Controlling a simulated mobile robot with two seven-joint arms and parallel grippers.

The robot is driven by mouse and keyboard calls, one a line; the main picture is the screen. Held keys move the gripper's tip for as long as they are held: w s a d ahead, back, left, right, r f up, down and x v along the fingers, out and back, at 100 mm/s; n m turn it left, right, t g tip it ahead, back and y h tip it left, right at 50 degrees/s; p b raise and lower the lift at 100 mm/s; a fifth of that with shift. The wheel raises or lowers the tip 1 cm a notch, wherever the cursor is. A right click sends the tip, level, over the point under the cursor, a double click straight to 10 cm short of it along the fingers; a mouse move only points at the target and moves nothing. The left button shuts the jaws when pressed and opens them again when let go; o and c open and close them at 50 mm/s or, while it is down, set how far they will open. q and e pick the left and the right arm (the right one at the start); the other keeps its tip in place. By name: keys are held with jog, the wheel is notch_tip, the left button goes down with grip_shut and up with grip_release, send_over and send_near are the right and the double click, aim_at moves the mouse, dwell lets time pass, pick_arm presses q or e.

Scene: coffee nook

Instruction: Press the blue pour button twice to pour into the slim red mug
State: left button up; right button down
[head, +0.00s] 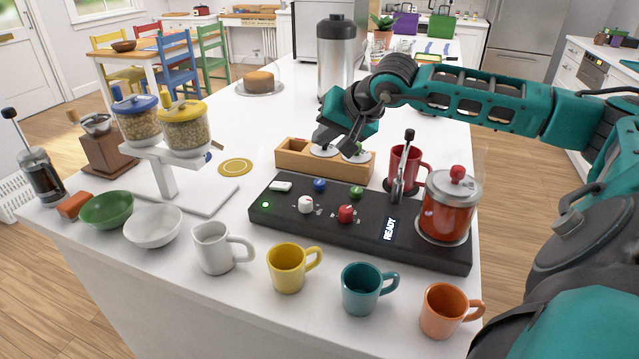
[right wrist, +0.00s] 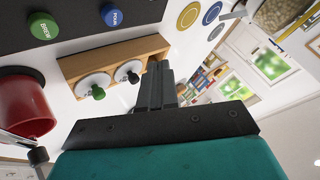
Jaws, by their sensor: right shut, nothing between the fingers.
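The blue pour button (head: 320,184) sits on the black control base, and in the right wrist view it is marked POUR (right wrist: 111,15). The green button (head: 356,193), marked BREW in the right wrist view (right wrist: 42,27), is to its right. My left gripper is not in view.
The wooden box (head: 292,162) with white lids lies behind the black base (head: 290,218), whose display reads READY. A glass pot (head: 449,210) with red contents stands on the base's right end. Several mugs line the front edge. A grain dispenser (head: 165,170) stands left.

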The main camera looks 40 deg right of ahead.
jog(key=b, duration=0.4)
send_over(324, 183)
notch_tip(324, 183, down, 6)
jog(key=shift+a+r, duration=0.1)
jog(key=shift+r, duration=0.1)
jog(key=shift+f+b, duration=0.45)
jog(key=shift+f, duration=0.25)
dwell(0.9)
jog(key=shift+f+b, duration=0.4)
jog(key=shift+b, duration=0.15)
